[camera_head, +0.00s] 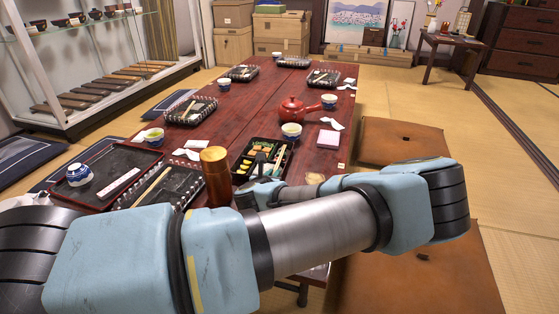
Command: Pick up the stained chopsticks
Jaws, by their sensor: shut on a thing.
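My gripper (262,182) is low at the near edge of the red-brown table, just in front of the black bento box (240,178). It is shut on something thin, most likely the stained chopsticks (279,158). A pale stick shows just beyond the fingertips, over the box. My wrist and the small size of the view hide most of the grip, and I cannot make out any stain. Other light chopsticks lie on the near-left dark tray (180,192) and on the trays farther back.
A brown cylinder (216,176) stands close left of my gripper. A green tea cup (291,132) and a red teapot (291,108) stand behind the box. A white paper stack (329,140) lies to the right. Brown floor cushions (400,140) flank the table's right side.

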